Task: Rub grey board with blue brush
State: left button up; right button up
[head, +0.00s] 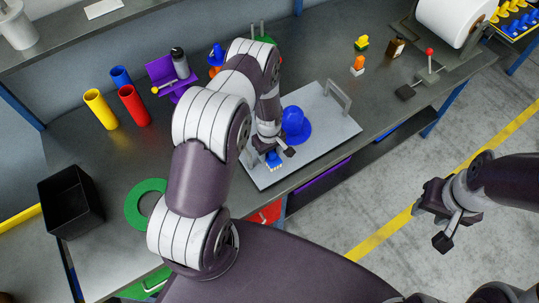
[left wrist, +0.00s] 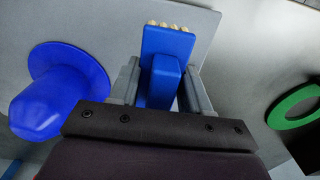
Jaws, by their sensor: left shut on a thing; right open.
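The grey board (head: 325,125) lies on the table, with a handle (head: 338,97) at its far right edge. My left gripper (head: 272,152) is low over the near left part of the board. In the left wrist view the left gripper (left wrist: 163,85) is shut on the blue brush (left wrist: 168,45), whose pale bristle tufts show at its far end. In the head view the brush (head: 273,160) is partly hidden by the gripper. I cannot tell whether the bristles touch the board. My right gripper (head: 446,215) is open and empty, out over the floor.
A blue hat-shaped object (head: 295,122) stands on the board beside my left gripper; it also shows in the left wrist view (left wrist: 60,90). A green ring (head: 135,208), black box (head: 70,200) and several coloured tubes (head: 133,107) stand to the left.

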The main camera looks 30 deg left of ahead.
pick_arm(q)
notch_tip(320, 180, up, 3)
jog(key=shift+s+a+f+p, duration=0.1)
jog(key=shift+a+f+p, duration=0.05)
jog(key=shift+p, duration=0.55)
jog(key=shift+r, duration=0.35)
